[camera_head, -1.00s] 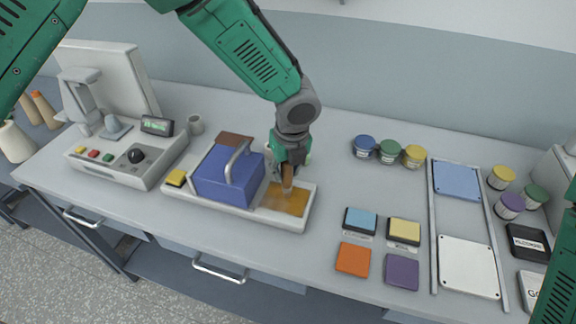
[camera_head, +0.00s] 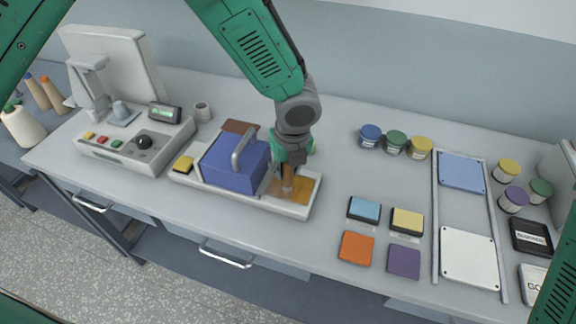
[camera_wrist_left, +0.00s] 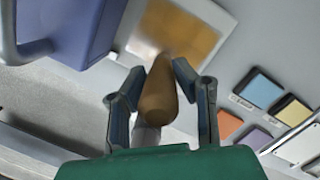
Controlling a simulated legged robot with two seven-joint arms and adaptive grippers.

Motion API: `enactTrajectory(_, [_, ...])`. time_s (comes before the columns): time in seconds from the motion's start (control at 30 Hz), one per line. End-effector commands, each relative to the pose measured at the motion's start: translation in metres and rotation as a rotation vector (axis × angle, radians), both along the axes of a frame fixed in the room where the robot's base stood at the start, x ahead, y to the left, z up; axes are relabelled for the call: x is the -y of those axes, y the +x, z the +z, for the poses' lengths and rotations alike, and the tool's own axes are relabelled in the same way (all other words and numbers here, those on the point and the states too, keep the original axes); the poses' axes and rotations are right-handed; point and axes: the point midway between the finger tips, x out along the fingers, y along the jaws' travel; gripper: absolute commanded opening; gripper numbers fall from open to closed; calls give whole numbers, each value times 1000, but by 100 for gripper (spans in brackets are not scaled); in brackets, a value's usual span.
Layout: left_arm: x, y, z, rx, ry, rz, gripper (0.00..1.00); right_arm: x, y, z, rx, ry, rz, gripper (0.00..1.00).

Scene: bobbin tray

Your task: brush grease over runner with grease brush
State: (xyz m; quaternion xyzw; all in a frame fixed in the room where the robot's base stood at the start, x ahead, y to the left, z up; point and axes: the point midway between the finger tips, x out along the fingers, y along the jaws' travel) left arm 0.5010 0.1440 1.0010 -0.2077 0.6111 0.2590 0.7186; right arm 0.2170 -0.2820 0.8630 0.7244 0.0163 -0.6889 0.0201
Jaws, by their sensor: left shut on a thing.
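My left gripper (camera_head: 287,165) is shut on the brown handle of the grease brush (camera_head: 287,181). It holds the brush over the amber patch (camera_head: 300,190) at the right end of a pale tray (camera_head: 297,211). In the left wrist view the handle (camera_wrist_left: 160,92) sits between the two fingers, with the amber patch (camera_wrist_left: 172,32) beyond. The bristles are hard to make out, so I cannot tell whether they touch the patch. Two thin parallel rails, which look like the runner (camera_head: 435,245), lie at the right of the bench. My right gripper is out of view.
A blue box with a handle (camera_head: 232,165) stands in the tray, left of the brush. Coloured pads (camera_head: 357,248) lie between tray and rails. A blue plate (camera_head: 461,172) and a white plate (camera_head: 468,256) lie between the rails. Several lidded jars (camera_head: 395,143) stand behind.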

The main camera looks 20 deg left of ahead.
Motion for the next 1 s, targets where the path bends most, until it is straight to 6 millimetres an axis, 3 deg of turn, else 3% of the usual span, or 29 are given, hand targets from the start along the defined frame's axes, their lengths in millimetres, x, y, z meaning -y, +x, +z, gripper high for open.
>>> enactTrajectory(0.7, [1,35,0,-1,-1,2,0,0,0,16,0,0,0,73])
enactTrajectory(1.0, [1,40,1,-1,0,0,0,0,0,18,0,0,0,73])
